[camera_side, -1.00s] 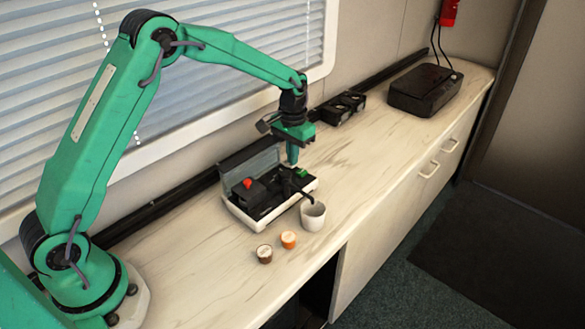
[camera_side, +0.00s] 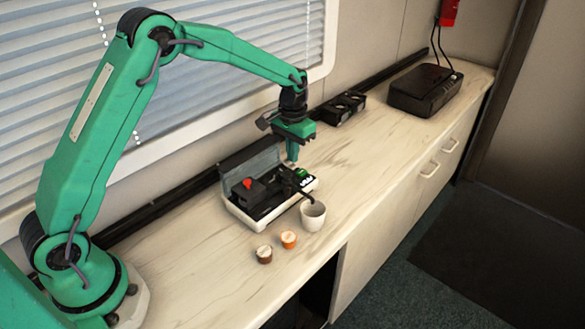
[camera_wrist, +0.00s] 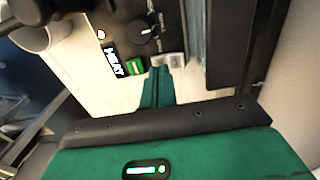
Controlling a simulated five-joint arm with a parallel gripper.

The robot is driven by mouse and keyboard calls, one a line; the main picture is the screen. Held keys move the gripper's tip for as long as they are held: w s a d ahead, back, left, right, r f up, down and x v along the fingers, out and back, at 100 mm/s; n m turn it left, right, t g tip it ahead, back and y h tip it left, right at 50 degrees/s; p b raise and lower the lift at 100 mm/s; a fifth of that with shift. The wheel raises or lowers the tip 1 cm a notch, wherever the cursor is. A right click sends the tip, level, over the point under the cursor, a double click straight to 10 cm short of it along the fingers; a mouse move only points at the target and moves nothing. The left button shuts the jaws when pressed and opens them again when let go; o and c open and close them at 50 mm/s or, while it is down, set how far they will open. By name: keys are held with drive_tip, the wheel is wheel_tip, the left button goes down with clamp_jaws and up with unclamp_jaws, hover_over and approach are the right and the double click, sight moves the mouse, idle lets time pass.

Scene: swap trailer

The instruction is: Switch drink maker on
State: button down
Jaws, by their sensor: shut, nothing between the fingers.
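The drink maker (camera_side: 236,207) is a black and white machine with a red knob and a raised grey lid, standing on the counter. Its green switch (camera_side: 302,173) is at the right end; in the wrist view the green switch (camera_wrist: 135,66) sits beside a bright HEAT label (camera_wrist: 114,62) and a small glowing light (camera_wrist: 101,34). My gripper (camera_side: 292,158) is shut and empty, pointing down just behind the switch. In the wrist view its green fingertips (camera_wrist: 158,74) are close beside the switch; I cannot tell whether they touch it.
A white cup (camera_side: 313,217) stands at the machine's front right. Two small round capsules, one orange (camera_side: 288,239) and one brown (camera_side: 264,254), lie in front. A black double-socket box (camera_side: 341,108) and a black device (camera_side: 424,90) are farther back. The counter between is clear.

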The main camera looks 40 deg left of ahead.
sight(293, 166)
wheel_tip(293, 166, up, 6)
drive_tip(key=shift+f, duration=0.15)
idle(0.7)
drive_tip(key=s+r+t, duration=0.3)
drive_tip(key=s+r, duration=1)
drive_tip(key=s, duration=0.2)
drive_tip(key=s+t, duration=0.2)
drive_tip(key=s, duration=1.4)
drive_tip(key=shift+a+f+t, duration=0.25)
drive_tip(key=shift+a+t, duration=0.05)
